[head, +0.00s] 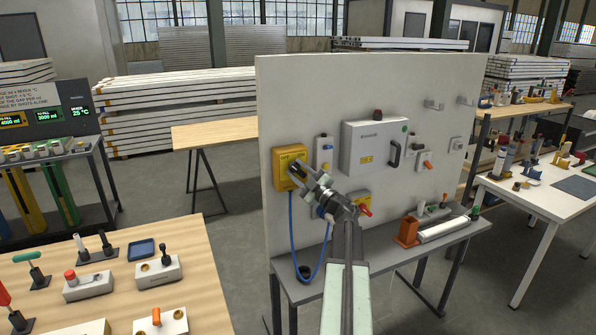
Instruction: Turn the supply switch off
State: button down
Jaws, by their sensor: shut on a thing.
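A yellow switch box (283,180) with a small dark label is mounted on the left side of the upright white panel. A blue cable (291,235) hangs from its underside. My gripper (300,170) reaches up from below at the right part of this box. It is shut on the dark switch handle on the box's front. The jaws cover most of the handle, so its exact angle cannot be told. No other gripper is in view.
The panel (300,85) also holds a grey cabinet (365,140) with a dark handle, and several small switch boxes close right of my gripper. A grey bench (400,250) stands below, with an orange holder (407,232). A wooden table (200,285) is at lower left.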

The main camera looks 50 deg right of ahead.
jog(key=c, duration=1.3)
grip_release()
jog(key=b+v, duration=0.2)
jog(key=v, duration=0.5)
jog(key=shift+s+f, duration=0.1)
jog(key=shift+s, duration=0.3)
jog(key=shift+s, duration=0.1)
